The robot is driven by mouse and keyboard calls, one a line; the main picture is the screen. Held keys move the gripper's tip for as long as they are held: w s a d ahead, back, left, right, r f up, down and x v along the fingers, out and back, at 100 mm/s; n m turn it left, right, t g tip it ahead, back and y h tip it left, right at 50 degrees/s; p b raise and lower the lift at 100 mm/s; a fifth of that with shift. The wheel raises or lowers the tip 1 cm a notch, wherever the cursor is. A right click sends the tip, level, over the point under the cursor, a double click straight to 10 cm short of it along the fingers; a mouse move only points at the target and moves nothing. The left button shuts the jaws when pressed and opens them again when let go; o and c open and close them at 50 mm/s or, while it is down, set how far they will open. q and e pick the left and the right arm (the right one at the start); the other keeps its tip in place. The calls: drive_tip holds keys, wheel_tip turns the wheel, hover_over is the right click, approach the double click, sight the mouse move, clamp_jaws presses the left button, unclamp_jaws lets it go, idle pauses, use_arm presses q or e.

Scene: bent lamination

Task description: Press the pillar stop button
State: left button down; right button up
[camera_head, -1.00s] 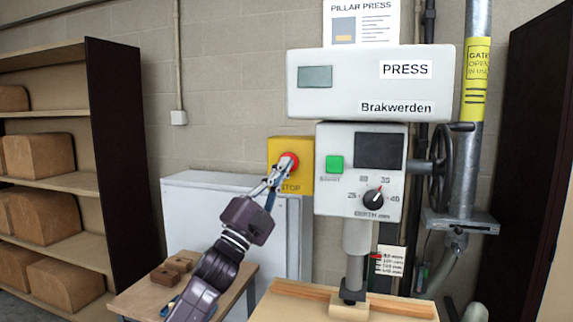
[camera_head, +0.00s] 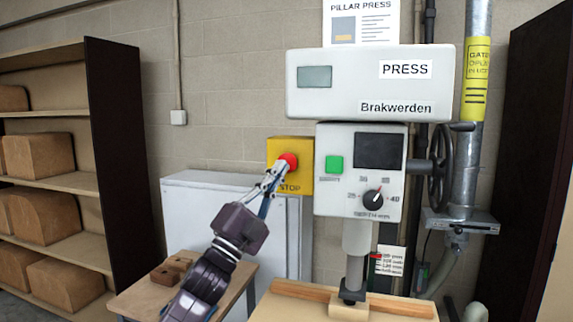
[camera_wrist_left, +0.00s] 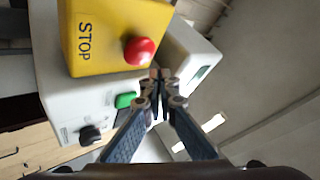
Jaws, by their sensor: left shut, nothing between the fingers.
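The red stop button (camera_head: 290,159) sits on a yellow box marked STOP (camera_head: 305,172), left of the press head. In the left wrist view the button (camera_wrist_left: 139,50) and the yellow box (camera_wrist_left: 100,22) are close, at upper left. My left gripper (camera_head: 283,166) is shut and empty, its tips overlapping the button's lower left edge in the head view. In the left wrist view its closed tips (camera_wrist_left: 160,74) show just right of and below the button. I cannot tell whether they touch it. My right gripper is not in view.
The press head (camera_head: 340,200) carries a green button (camera_head: 334,164) and a dial (camera_head: 372,198) right of the yellow box. A grey cabinet (camera_head: 200,205) stands behind my arm. A small table (camera_head: 140,297) with brown blocks (camera_head: 165,275) is below. Shelves (camera_head: 80,183) stand at left.

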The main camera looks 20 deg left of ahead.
use_arm(q)
drive_tip(key=shift+s+a, duration=0.1)
drive_tip(key=shift+s, duration=1.65)
